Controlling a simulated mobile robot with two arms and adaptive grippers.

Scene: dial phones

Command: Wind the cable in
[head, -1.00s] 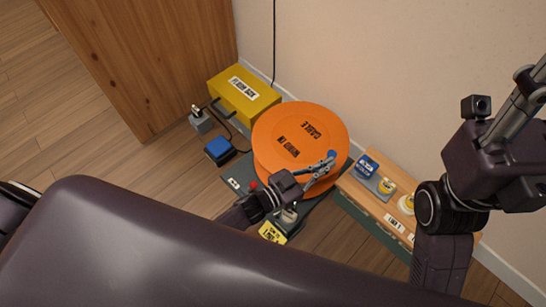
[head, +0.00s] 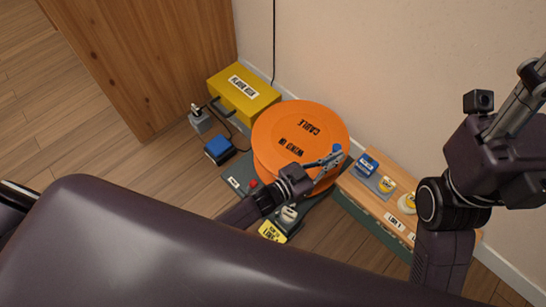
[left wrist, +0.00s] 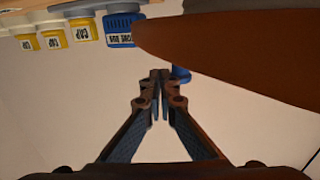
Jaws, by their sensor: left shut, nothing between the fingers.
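The orange drum (head: 275,133), marked WIND IN and CABLE, stands on a dark base (head: 238,172) in the head view. A blue knob (head: 337,148) stands at its right edge. My left gripper (head: 333,158) reaches over the drum's lower right side, its fingertips close by the knob. In the left wrist view its fingers (left wrist: 160,78) are closed together and empty. A blue part (left wrist: 181,75) shows just behind them; I cannot tell whether they touch it. A thin cable (head: 233,132) runs near the yellow floor box (head: 262,100). My right gripper is out of view.
A blue block (head: 219,149) and a grey plug piece (head: 200,120) lie on the floor at left. A wooden bench (head: 372,205) with blue and yellow pieces stands right of the drum.

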